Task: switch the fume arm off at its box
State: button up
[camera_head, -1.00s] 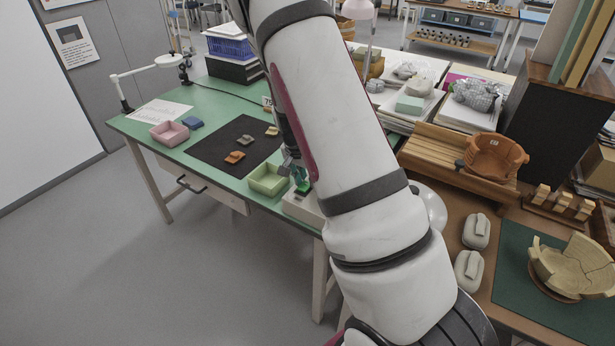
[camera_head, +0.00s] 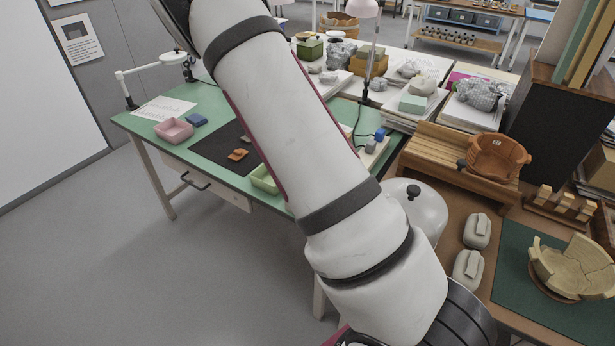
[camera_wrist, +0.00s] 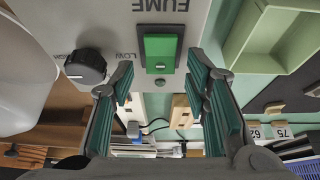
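In the wrist view the fume box (camera_wrist: 205,12) is a pale panel with the word FUME, upside down. A green rocker switch (camera_wrist: 160,52) in a dark frame sits on it, with a black knob (camera_wrist: 86,67) marked LOW to its left. My gripper (camera_wrist: 163,78) is open, its teal-padded fingers apart on either side below the switch, with nothing between them. I cannot tell whether a fingertip touches the panel. In the head view my arm hides the gripper and the box.
A light green tray (camera_wrist: 268,42) lies right of the box; it is partly visible in the head view. A pink tray (camera_head: 173,130), a blue piece (camera_head: 197,120) and a dark mat (camera_head: 212,150) with orange sherds (camera_head: 238,155) lie on the green table (camera_head: 212,97).

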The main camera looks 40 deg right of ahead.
jog(key=shift+r, duration=0.1)
jog(key=v, duration=1.1)
jog(key=shift+a+r, duration=0.2)
jog(key=shift+r, duration=0.15)
jog(key=s+a+r+n+y, duration=0.1)
jog(key=s+a+r+n, duration=0.3)
jog(key=s, duration=0.5)
jog(key=s+a+r+n+t+y+p, duration=0.1)
jog(key=s+a+r+n+y, duration=0.1)
jog(key=s+a+r+n, duration=0.3)
jog(key=s+a+r+n+t+y+p, duration=0.1)
jog(key=s+a+r+n, duration=0.4)
jog(key=s+r, duration=0.6)
jog(key=shift+s+a+y, duration=0.3)
jog(key=shift+s+a, duration=0.75)
jog(key=shift+a, duration=0.1)
